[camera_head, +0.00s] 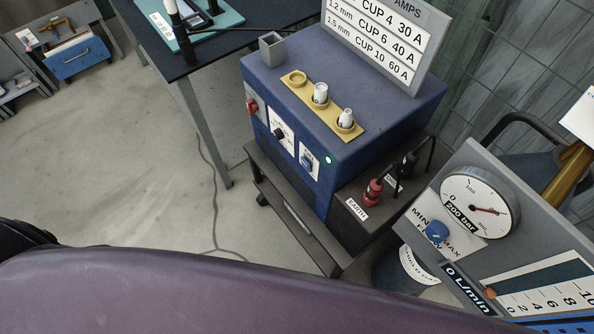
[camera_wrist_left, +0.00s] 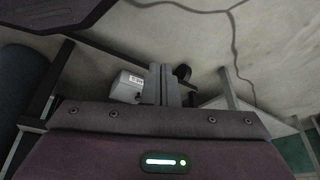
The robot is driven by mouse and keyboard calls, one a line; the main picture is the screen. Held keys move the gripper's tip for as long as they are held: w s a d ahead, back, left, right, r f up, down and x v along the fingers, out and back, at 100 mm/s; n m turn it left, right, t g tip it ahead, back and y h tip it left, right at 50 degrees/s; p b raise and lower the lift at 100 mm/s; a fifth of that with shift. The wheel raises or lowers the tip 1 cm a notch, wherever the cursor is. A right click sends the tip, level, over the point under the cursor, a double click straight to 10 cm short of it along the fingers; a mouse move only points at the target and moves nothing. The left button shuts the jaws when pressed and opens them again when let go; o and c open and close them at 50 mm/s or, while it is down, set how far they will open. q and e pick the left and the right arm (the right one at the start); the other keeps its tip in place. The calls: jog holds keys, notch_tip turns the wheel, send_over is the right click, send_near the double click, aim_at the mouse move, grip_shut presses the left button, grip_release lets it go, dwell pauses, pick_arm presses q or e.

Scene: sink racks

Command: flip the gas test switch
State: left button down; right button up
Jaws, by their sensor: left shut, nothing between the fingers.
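A blue welding machine (camera_head: 350,130) stands on a dark cart in the middle of the head view. Its front panel has a red rotary switch (camera_head: 252,106), a dial with a black knob (camera_head: 280,132) and a small blue switch on a white plate (camera_head: 308,161). A green lamp (camera_head: 328,160) glows beside it. The lettering on these plates is too small to read, so I cannot tell which is the gas test switch. My left gripper (camera_wrist_left: 162,70) shows in the left wrist view, shut and empty. My right gripper is in neither view.
A purple arm link of mine fills the bottom of the head view. A gauge panel (camera_head: 510,240) stands at the right. A dark table (camera_head: 200,45) is at the upper left. A cable (camera_head: 214,200) lies on the open floor. A whitish box (camera_wrist_left: 127,87) is beside the fingers.

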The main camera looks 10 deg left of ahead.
aim_at(304, 163)
pick_arm(q)
jog(key=w+r+m+t+h+b, duration=0.1)
jog(key=w+r+t+h+b, duration=0.1)
jog(key=w+r+t+b, duration=0.5)
jog(key=w+r+m+t+h+b, duration=0.15)
jog(key=w+r, duration=0.35)
jog(key=w, duration=0.6)
jog(key=w+d+r+m+t+h+b, duration=0.1)
jog(key=r+h, duration=0.3)
jog(key=r, duration=0.4)
jog(key=w+d+r+m+t+h+b, duration=0.1)
jog(key=d+r+h+b, duration=0.3)
jog(key=r, duration=0.4)
jog(key=shift+d+r+m, duration=0.15)
jog(key=shift+d+m, duration=0.1)
jog(key=shift+m, duration=0.3)
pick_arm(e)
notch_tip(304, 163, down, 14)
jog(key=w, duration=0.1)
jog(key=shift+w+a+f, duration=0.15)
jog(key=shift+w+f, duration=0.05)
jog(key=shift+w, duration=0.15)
pick_arm(q)
jog(key=shift+h, duration=0.25)
